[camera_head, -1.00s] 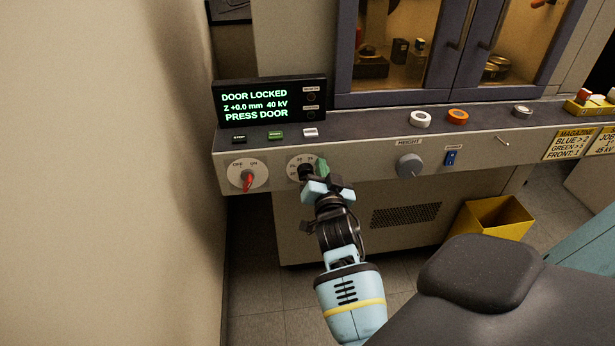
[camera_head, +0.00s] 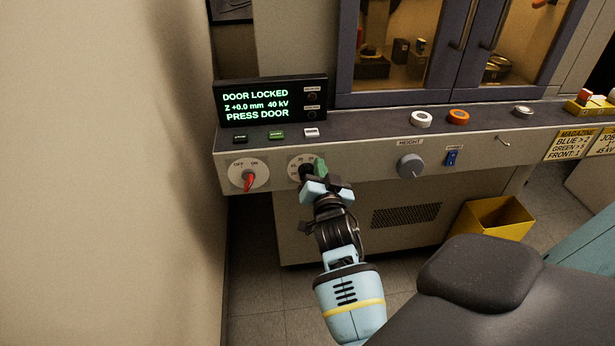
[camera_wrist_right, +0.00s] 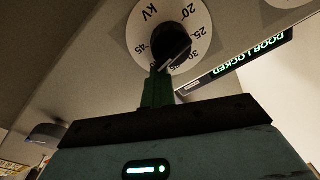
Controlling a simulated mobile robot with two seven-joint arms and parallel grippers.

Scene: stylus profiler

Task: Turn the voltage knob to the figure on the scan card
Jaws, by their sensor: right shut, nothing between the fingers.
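The voltage knob (camera_head: 307,170) is a black knob on a white round dial, low on the console's front panel. In the right wrist view the knob (camera_wrist_right: 170,42) covers the dial's middle, and kV, 20, 25, 30 and 45 show around it. The display (camera_head: 268,102) reads DOOR LOCKED, Z +0.0 mm, 40 kV, PRESS DOOR. The scan card (camera_head: 603,143), cut by the right edge, shows JOB and 45 kV. My right gripper (camera_head: 319,170), with green fingers, is shut and empty right at the knob; contact is unclear. My left gripper is out of view.
A red OFF/ON switch (camera_head: 248,180) sits left of the dial, and a grey height knob (camera_head: 410,166) sits right. Small buttons line the ledge above. A yellow magazine card (camera_head: 574,145) hangs beside the scan card. A yellow bin (camera_head: 492,217) stands on the floor.

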